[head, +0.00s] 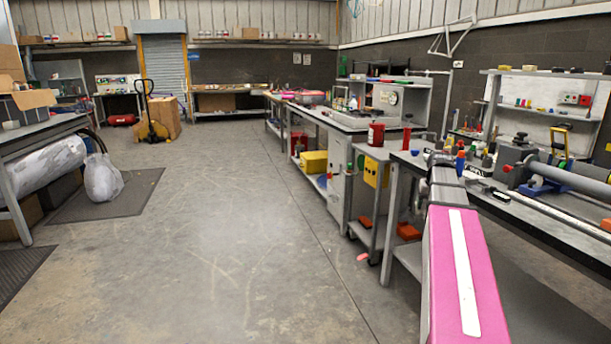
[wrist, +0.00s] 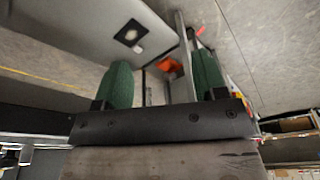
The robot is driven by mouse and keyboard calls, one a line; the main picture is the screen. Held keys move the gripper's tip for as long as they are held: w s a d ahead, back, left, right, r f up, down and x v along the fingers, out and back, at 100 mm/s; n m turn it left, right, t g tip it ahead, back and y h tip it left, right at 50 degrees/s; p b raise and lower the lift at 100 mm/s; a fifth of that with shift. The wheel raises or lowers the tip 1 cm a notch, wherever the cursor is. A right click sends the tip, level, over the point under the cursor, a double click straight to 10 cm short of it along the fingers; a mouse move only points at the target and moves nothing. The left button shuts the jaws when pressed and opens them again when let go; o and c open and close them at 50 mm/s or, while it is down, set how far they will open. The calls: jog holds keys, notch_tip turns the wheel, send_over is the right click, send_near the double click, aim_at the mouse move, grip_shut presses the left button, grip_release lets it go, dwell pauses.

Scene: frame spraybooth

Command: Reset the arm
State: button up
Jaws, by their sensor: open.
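My gripper (wrist: 163,72) shows in the wrist view with two green finger pads set well apart. It is open and I see nothing held between them. Beyond the gap are a grey post, an orange object (wrist: 169,66) and the concrete floor. In the head view my pink arm link reaches up from the lower right towards the front workbench (head: 525,222). The gripper itself cannot be made out clearly there among the small items on the bench.
Workbenches with tools line the right side, with a yellow box (head: 313,162) on a lower shelf. A pallet jack (head: 152,115) stands at the back. A wrapped roll (head: 48,167) and a plastic bag (head: 103,178) are at left. The middle floor (head: 215,235) is clear.

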jog(key=s+a+f+n, duration=0.1)
jog(key=s+a+f, duration=0.5)
jog(key=a+f, duration=0.2)
jog(key=s+a+f+n+g, duration=0.1)
jog(key=s+a+f, duration=0.5)
jog(key=a+f, duration=0.3)
jog(key=s+a+f+n+g, duration=0.1)
jog(key=s+a+f, duration=0.4)
jog(key=a+f, duration=0.4)
jog(key=shift+s+f, duration=0.4)
jog(key=shift+f, duration=0.1)
